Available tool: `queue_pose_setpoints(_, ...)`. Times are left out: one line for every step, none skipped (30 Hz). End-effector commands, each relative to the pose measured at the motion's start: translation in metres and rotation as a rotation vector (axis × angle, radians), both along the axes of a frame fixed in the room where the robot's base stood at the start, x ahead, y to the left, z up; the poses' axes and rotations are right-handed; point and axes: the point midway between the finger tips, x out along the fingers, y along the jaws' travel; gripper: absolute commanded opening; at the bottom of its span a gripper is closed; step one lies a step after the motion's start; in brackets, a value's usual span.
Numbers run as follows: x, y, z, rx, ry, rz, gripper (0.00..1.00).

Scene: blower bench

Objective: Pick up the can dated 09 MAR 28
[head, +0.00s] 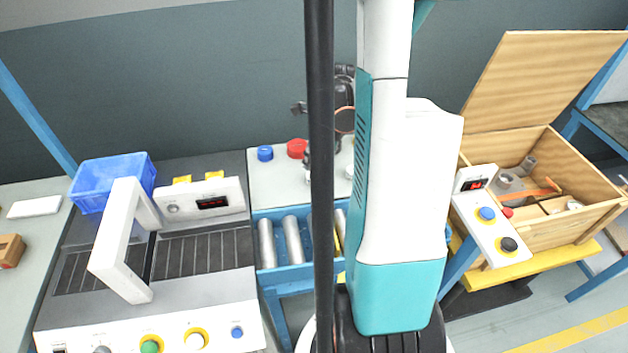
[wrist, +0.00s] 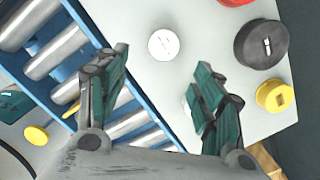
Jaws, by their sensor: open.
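In the wrist view a round white-topped can (wrist: 164,44) with small dark print stands on the pale bench top, just beyond and between the fingertips of my gripper (wrist: 162,75). The print is too small to read, so I cannot tell which can bears 09 MAR 28. My gripper is open, with nothing between its fingers. To the right are a dark round piece (wrist: 262,44) with a light mark and a yellow round piece (wrist: 275,96). A red round piece (wrist: 235,2) is cut off at the top edge. In the head view my arm and a dark pole hide much of this bench.
A blue-framed roller conveyor (head: 292,240) runs along the bench's near side. The head view shows a blue cap (head: 265,153) and red piece (head: 297,149) on the bench. A machine with a white handle (head: 122,240) and blue bin (head: 112,180) stands left; an open wooden box (head: 535,230) stands right.

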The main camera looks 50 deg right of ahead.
Motion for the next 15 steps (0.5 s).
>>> queue_pose_setpoints(0.002, 0.0, -0.013, 0.0, 0.0, 0.001, 0.61)
queue_pose_setpoints(0.003, 0.0, -0.018, 0.0, 0.0, 0.001, 0.61)
queue_pose_setpoints(0.004, 0.0, -0.023, 0.0, 0.0, 0.002, 0.61)
queue_pose_setpoints(0.005, 0.0, -0.027, 0.0, -0.001, 0.002, 0.61)
queue_pose_setpoints(0.005, 0.0, -0.03, 0.0, -0.001, 0.002, 0.61)
queue_pose_setpoints(0.006, 0.0, -0.033, -0.001, -0.001, 0.002, 0.61)
queue_pose_setpoints(0.006, 0.001, -0.035, -0.001, -0.001, 0.002, 0.61)
queue_pose_setpoints(0.006, 0.001, -0.037, -0.001, -0.001, 0.002, 0.61)
queue_pose_setpoints(0.006, 0.001, -0.038, -0.001, -0.001, 0.002, 0.61)
queue_pose_setpoints(0.007, 0.001, -0.039, -0.001, -0.001, 0.002, 0.61)
queue_pose_setpoints(0.007, 0.001, -0.04, -0.001, -0.001, 0.002, 0.61)
queue_pose_setpoints(0.008, 0.0, -0.041, -0.001, -0.001, 0.002, 0.61)
queue_pose_setpoints(0.009, 0.0, -0.043, -0.001, -0.001, 0.003, 0.61)
queue_pose_setpoints(0.01, 0.0, -0.046, -0.001, -0.001, 0.003, 0.61)
queue_pose_setpoints(0.012, -0.001, -0.05, -0.001, -0.001, 0.003, 0.61)
